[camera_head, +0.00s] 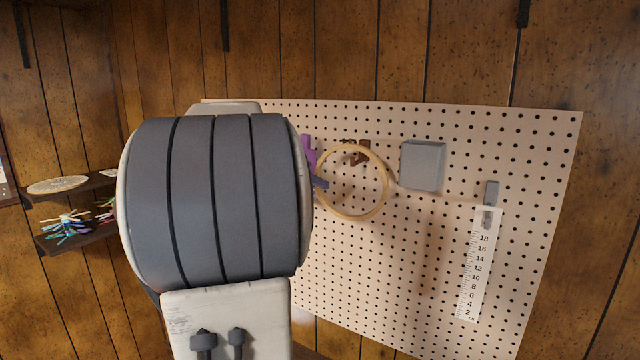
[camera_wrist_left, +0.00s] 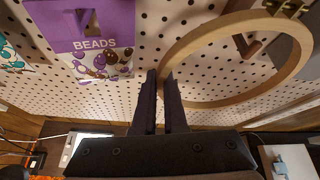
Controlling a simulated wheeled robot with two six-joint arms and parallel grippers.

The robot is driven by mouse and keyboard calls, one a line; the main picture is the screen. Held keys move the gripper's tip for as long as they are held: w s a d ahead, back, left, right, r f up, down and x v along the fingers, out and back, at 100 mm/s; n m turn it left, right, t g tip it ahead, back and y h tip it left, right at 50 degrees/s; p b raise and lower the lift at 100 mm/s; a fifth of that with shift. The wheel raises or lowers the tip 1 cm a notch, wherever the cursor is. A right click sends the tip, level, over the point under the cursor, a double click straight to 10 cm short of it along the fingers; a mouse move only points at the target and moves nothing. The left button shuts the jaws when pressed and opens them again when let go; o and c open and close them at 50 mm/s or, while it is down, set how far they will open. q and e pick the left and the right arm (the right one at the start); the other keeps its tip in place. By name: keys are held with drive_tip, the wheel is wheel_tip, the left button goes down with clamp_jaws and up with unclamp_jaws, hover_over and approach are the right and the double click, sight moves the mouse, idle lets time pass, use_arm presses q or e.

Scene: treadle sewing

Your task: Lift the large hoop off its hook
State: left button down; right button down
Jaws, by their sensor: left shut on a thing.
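The large hoop (camera_head: 385,190) is a pale wooden ring in front of the pegboard; it also shows in the left wrist view (camera_wrist_left: 235,101), with a brass screw (camera_wrist_left: 289,6) at its rim. A brown hook (camera_head: 361,157) shows near the hoop's top and, in the left wrist view, inside the ring (camera_wrist_left: 248,46). I cannot tell whether the hoop still rests on it. My left gripper (camera_head: 321,183) is shut on the hoop's left rim; its dark fingers also show in the left wrist view (camera_wrist_left: 166,78). My right gripper is not in view.
A purple bead packet (camera_wrist_left: 90,38) hangs left of the hoop on the pegboard (camera_head: 420,270). A grey block (camera_head: 423,165) is to the hoop's right, and a white ruler (camera_head: 479,265) hangs farther right. Dark shelves (camera_head: 82,238) with small colored items stand at left.

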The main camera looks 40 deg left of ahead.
use_arm(q)
drive_tip(key=s+d, duration=0.1)
drive_tip(key=s, duration=0.5)
drive_tip(key=shift+s+d, duration=0.15)
drive_tip(key=shift+d, duration=0.1)
idle(0.6)
